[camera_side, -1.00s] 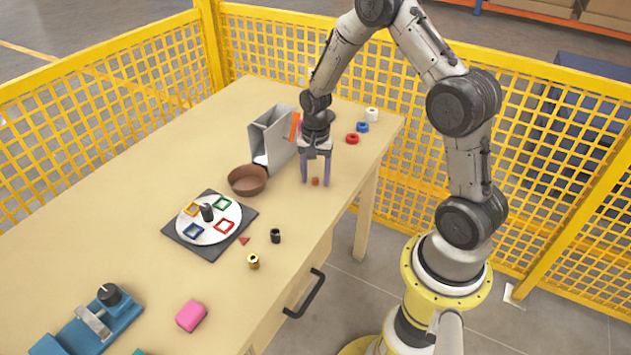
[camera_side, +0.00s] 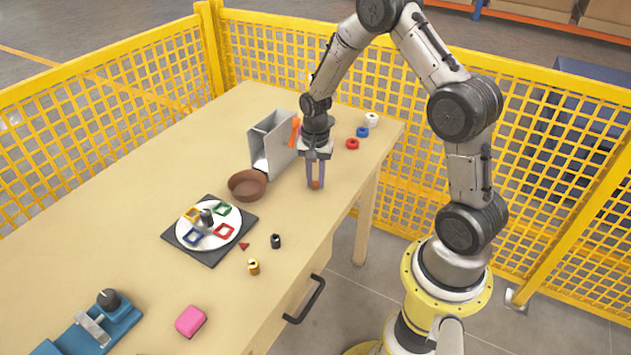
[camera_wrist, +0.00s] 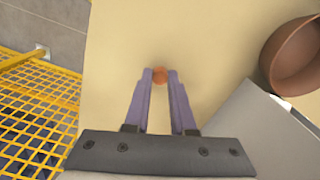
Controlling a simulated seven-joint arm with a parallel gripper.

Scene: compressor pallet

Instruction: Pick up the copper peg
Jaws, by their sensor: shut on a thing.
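The copper peg (camera_side: 315,184) is a small orange-brown piece at the table's right side. My gripper (camera_side: 315,186) points straight down over it, with its two purple-grey fingers closed on the peg's sides. In the wrist view the round top of the copper peg (camera_wrist: 159,75) shows between the fingertips of my gripper (camera_wrist: 160,74). The peg is at or very near the table top; I cannot tell whether it touches it. The fingers hide part of its sides.
A brown bowl (camera_side: 248,185) and a grey upright bin (camera_side: 272,145) stand just left of my gripper. Red (camera_side: 352,143), blue (camera_side: 362,131) and white (camera_side: 371,119) pieces lie behind it. A black cylinder (camera_side: 276,241) and a brass piece (camera_side: 253,267) stand nearer the front.

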